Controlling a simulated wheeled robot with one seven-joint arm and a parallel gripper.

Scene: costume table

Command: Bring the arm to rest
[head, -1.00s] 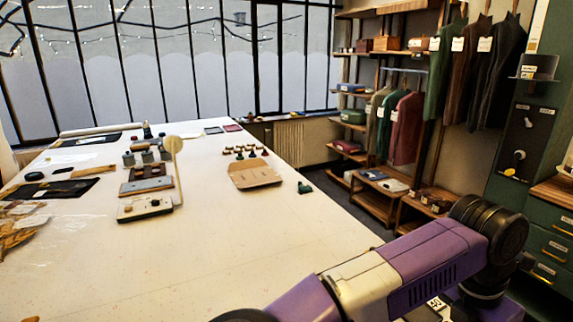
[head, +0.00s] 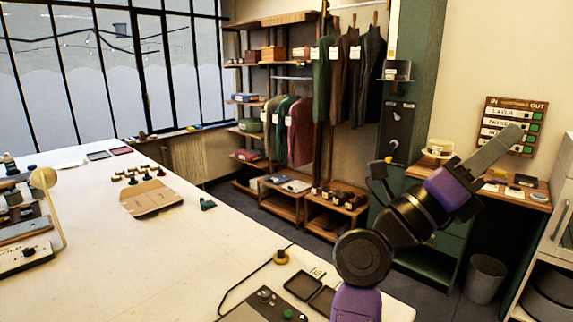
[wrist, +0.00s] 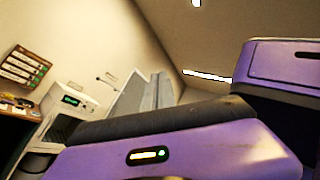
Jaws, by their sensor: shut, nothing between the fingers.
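My gripper (head: 498,150) is raised at the right in the head view, at the end of my purple and black arm. Its grey fingers are together with nothing between them and point up and to the right. They are in front of the wall, clear of the table. In the wrist view, the grey fingers (wrist: 145,95) show beyond my purple wrist housing, with the wall and ceiling behind. No object is held.
The long white table (head: 130,255) carries a tan leather piece (head: 150,198), a green item (head: 207,204) and black trays (head: 303,285). Behind my arm are a wooden desk (head: 530,196), an IN/OUT board (head: 513,125) and a grey bin (head: 486,278). Clothes shelves stand at the back.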

